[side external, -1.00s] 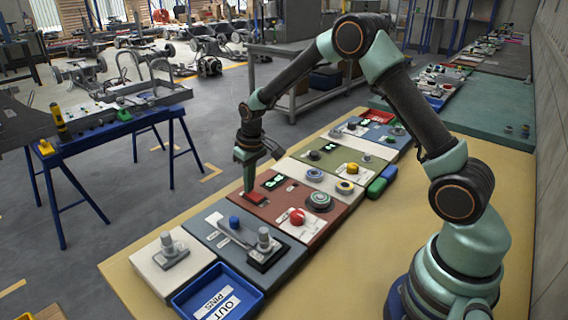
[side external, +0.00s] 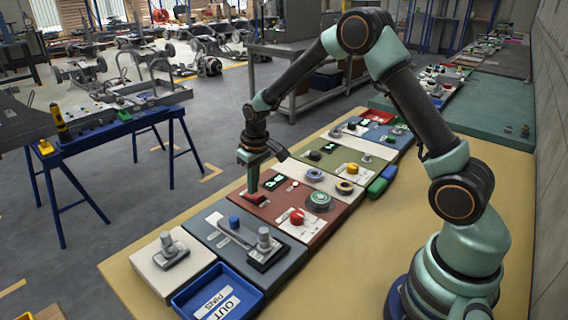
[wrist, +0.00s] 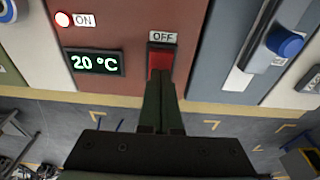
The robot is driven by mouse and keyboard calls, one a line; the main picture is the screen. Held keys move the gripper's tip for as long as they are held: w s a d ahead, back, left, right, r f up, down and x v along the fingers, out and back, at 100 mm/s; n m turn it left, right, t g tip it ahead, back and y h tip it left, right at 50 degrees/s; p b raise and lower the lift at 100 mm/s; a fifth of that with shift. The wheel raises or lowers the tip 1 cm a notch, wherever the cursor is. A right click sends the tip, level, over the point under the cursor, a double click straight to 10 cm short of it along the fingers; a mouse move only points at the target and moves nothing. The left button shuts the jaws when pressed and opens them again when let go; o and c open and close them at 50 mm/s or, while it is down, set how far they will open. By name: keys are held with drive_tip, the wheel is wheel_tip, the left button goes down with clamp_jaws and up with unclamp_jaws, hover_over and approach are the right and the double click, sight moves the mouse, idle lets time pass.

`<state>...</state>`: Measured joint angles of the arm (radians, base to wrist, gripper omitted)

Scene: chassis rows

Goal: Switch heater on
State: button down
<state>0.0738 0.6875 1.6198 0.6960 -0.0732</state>
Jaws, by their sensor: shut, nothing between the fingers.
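The red-brown heater panel (side external: 268,212) lies in the row of panels. The red rocker switch (wrist: 159,58) sits under an OFF label (wrist: 163,38). It also shows in the side view (side external: 264,204). My gripper (wrist: 164,76) is shut and empty, its tips over the switch's lower part. They hide that part, and I cannot tell whether they touch it. In the side view my gripper (side external: 253,188) points down at the panel's left edge.
A blue-grey panel with a blue knob (side external: 234,221) and a metal lever lies on the near side. A red knob (side external: 297,216) stands on the heater panel's right part. A blue OUT PINS tray (side external: 190,306) lies at the front.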

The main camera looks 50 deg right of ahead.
wheel_tip(320, 180, up, 14)
drive_tip(key=w, duration=0.2)
idle(0.5)
